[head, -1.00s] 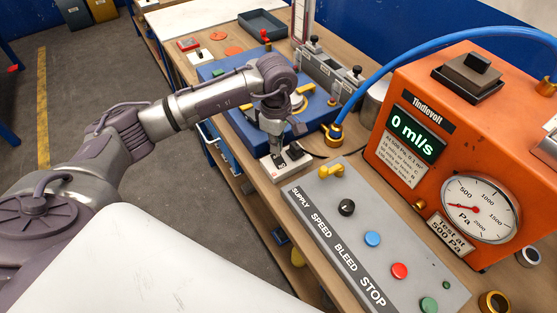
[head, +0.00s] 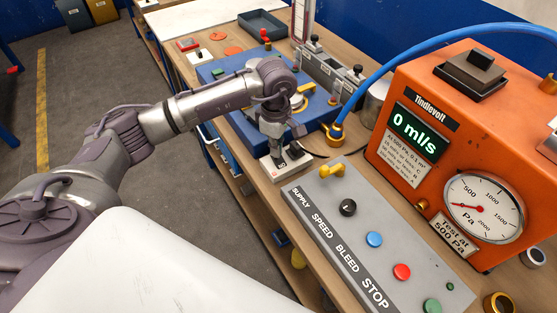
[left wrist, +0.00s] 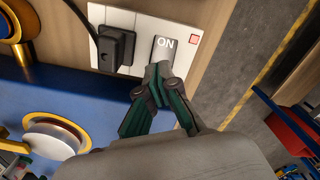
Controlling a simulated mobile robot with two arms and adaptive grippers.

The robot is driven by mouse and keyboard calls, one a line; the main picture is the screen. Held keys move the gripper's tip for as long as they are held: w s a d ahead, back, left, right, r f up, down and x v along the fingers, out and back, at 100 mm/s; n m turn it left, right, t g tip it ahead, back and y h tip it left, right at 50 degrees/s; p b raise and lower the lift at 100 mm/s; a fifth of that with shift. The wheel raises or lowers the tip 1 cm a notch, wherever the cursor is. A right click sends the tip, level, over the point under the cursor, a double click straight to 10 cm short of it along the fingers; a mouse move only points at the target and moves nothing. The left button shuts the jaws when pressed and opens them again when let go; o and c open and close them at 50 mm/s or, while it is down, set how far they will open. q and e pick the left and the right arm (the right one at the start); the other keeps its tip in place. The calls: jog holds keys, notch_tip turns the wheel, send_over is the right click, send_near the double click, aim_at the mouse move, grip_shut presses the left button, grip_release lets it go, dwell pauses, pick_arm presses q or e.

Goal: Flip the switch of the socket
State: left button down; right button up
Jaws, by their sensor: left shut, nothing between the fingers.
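The white socket (head: 274,171) lies on the wooden bench, between the blue unit and the grey control panel. In the left wrist view the socket (left wrist: 140,22) holds a black plug (left wrist: 115,46) with a cord, and beside it a grey rocker switch (left wrist: 166,46) marked ON. My left gripper (head: 281,153) points down over the socket and is shut and empty. In the left wrist view its fingertips (left wrist: 158,72) are at the near end of the switch; I cannot tell whether they touch it. My right gripper is not in view.
The grey control panel (head: 335,215) with a yellow lever and coloured buttons is close on the right. The orange test box (head: 440,90) reads 0 ml/s, and a blue hose (head: 385,65) arches behind. The blue unit (head: 225,75) stands beyond the socket.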

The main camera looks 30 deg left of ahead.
pick_arm(q)
jog(key=shift+f, duration=0.25)
jog(key=shift+r, duration=0.1)
jog(key=shift+r+p, duration=1.55)
jog(key=shift+r, duration=1.9)
